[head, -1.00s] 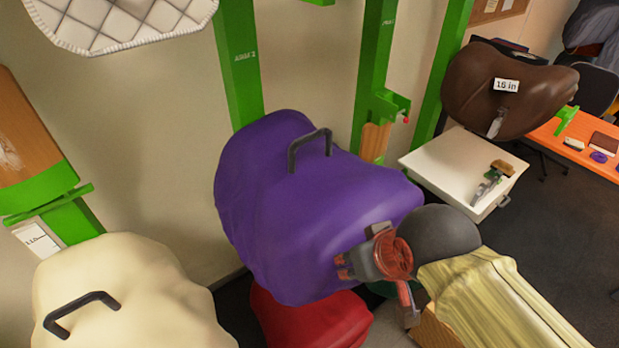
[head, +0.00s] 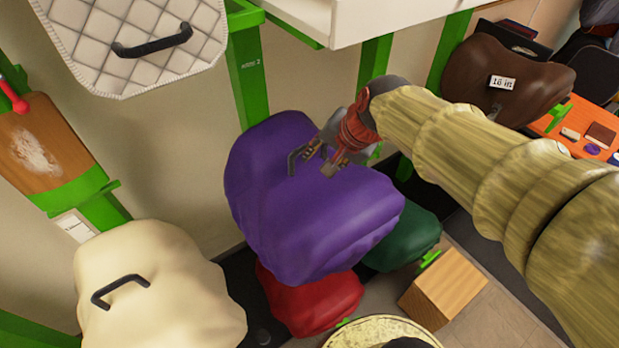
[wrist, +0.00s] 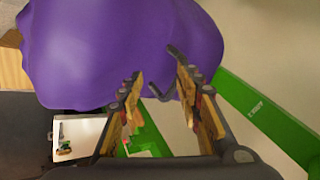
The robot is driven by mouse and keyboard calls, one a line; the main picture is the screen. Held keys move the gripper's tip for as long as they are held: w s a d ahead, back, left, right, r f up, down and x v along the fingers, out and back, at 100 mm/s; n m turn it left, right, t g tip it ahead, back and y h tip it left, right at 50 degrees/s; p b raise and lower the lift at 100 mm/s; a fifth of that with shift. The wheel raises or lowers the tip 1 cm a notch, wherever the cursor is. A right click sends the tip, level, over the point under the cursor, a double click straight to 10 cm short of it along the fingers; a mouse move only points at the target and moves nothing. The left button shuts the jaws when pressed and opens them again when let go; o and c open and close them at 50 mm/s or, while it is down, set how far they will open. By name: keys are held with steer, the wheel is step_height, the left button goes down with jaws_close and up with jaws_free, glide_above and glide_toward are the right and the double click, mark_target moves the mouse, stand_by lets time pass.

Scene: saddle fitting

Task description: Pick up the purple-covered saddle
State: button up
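The purple-covered saddle (head: 305,215) sits on a green rack by the wall, with a dark handle (head: 305,153) on its top. It fills the upper part of the wrist view (wrist: 120,50). My gripper (head: 318,165) is above the saddle, right beside the handle. In the wrist view my gripper's fingers (wrist: 160,82) are spread apart. The handle (wrist: 178,68) shows between and just beyond the fingertips there. I cannot tell whether a finger touches it. Part of the handle is hidden by my gripper in the head view.
A cream-covered saddle (head: 155,290) with its own handle is at lower left. Red (head: 312,302) and green (head: 405,240) covers sit below the purple one. A quilted pad (head: 135,40) hangs upper left, a brown saddle (head: 500,75) upper right. A wooden block (head: 443,290) is at lower right.

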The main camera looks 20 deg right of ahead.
mark_target(308, 144)
steer(key=w+f+m, duration=0.1)
steer(key=w+f, duration=0.2)
steer(key=w, duration=0.1)
steer(key=w+f+m, duration=0.2)
steer(key=w+f, duration=0.1)
steer(key=w, duration=0.2)
steer(key=w+f+m, duration=0.2)
steer(key=w+f, duration=0.1)
steer(key=w, duration=0.1)
steer(key=shift+w+d, duration=0.25)
steer(key=shift+d, duration=0.15)
steer(key=shift+t, duration=0.3)
steer(key=shift+c, duration=0.8)
jaws_close()
steer(key=shift+r, duration=0.25)
